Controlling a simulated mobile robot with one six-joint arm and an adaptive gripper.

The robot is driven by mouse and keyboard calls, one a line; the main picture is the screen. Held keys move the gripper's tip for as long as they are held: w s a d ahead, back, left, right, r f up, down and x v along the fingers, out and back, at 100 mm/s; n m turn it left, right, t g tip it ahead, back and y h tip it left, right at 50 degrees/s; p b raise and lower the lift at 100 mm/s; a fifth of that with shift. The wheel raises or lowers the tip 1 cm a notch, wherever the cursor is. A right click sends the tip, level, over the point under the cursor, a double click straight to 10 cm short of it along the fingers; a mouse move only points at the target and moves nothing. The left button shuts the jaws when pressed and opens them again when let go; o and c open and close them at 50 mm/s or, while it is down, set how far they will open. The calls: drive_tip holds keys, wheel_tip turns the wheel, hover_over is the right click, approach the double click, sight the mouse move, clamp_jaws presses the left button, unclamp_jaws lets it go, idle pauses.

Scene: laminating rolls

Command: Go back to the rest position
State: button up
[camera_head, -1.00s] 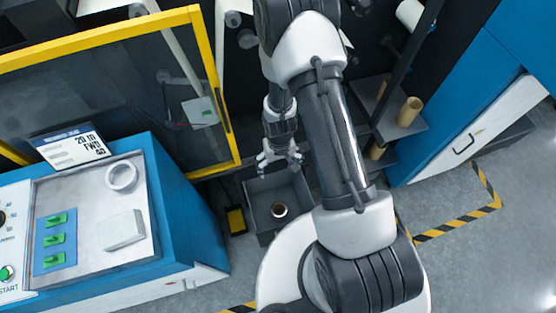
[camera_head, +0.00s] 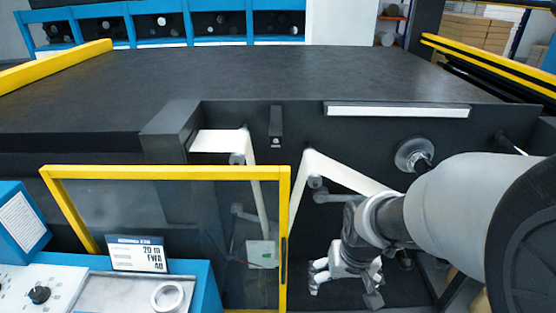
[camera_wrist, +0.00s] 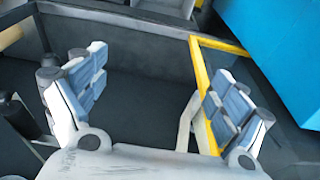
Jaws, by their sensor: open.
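My gripper (camera_head: 343,288) is open, in front of the machine's dark lower opening, to the right of the yellow-framed door (camera_head: 168,172). My arm reaches in from the right edge. In the wrist view my gripper (camera_wrist: 158,92) has its two fingers wide apart with nothing between them. A dark surface shows behind the fingers, and a yellow bar (camera_wrist: 203,80) shows beside the right finger. No roll is in my grasp.
A blue control console (camera_head: 206,290) with a small display sign (camera_head: 138,254) stands at lower left. A white web (camera_head: 345,174) runs across the opening near my gripper. The machine's wide dark top (camera_head: 290,75) is bare. A blue panel (camera_wrist: 275,45) shows at upper right in the wrist view.

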drive_tip(key=s+r+t, duration=0.2)
drive_tip(key=s+r, duration=1.1)
drive_tip(key=s, duration=0.2)
drive_tip(key=shift+s+r, duration=0.2)
drive_tip(key=shift+r, duration=0.05)
